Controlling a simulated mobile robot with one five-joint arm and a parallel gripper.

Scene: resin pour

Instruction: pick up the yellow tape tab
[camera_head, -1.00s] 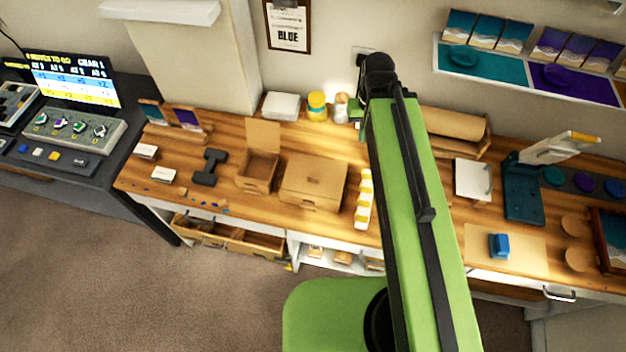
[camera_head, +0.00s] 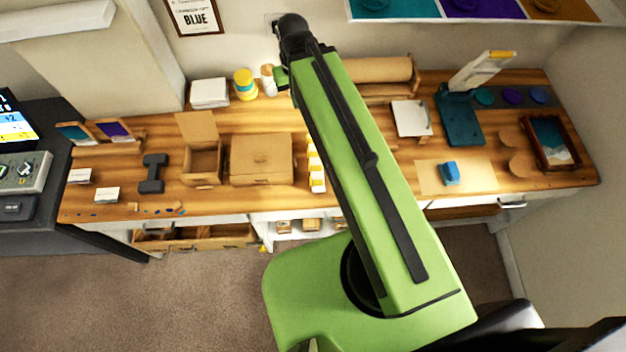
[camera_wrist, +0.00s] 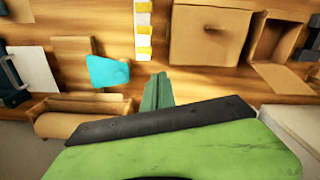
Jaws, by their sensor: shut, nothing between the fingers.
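Yellow tape tabs show as yellow bands along a white strip (camera_head: 316,168) on the wooden bench, just right of the closed cardboard box. The strip also shows in the wrist view (camera_wrist: 143,35), at the top centre. My gripper (camera_wrist: 157,80) shows there as dark green fingers shut together with nothing between them, just below the strip's end in the picture. I cannot tell its height above the bench. In the head view my green arm reaches to the back of the bench, and its fingers are mostly hidden.
The closed cardboard box (camera_head: 262,160) and an open box (camera_head: 202,164) stand left of the strip. A teal piece (camera_wrist: 107,71) lies near my fingers. A brown paper roll (camera_head: 378,70), a yellow jar (camera_head: 245,84) and white sheets (camera_head: 210,92) are at the back.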

